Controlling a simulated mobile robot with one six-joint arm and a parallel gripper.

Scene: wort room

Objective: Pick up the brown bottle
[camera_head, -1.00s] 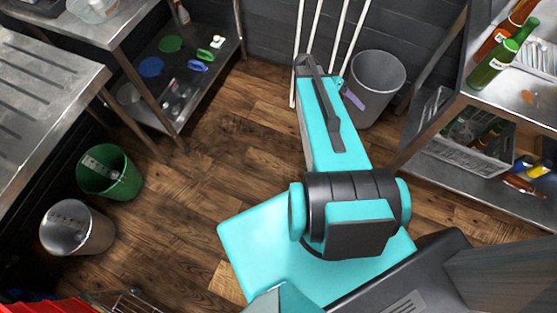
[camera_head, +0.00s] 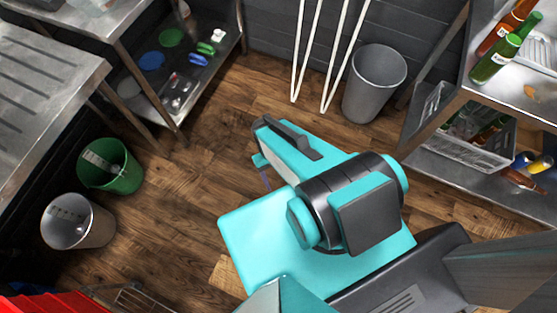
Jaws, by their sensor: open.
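A brown bottle (camera_head: 508,27) with a pale label is on the upper shelf of the metal rack at the right, just behind a green bottle (camera_head: 496,60). Another brown bottle (camera_head: 522,180) lies on the lower shelf, and brown glass (camera_head: 492,130) shows in the grey crate there. I cannot tell which brown bottle is meant. My gripper (camera_head: 265,179) shows only as a thin purplish sliver below the end of my teal arm. The rest is hidden by the arm. It is over the floor, well left of the rack and apart from every bottle.
A grey bin (camera_head: 374,82) stands by the back wall beside white poles (camera_head: 333,60). A green bucket (camera_head: 109,166) and a metal bucket (camera_head: 77,221) stand at the left, by a steel table (camera_head: 45,85). Wooden floor is free between them and my arm.

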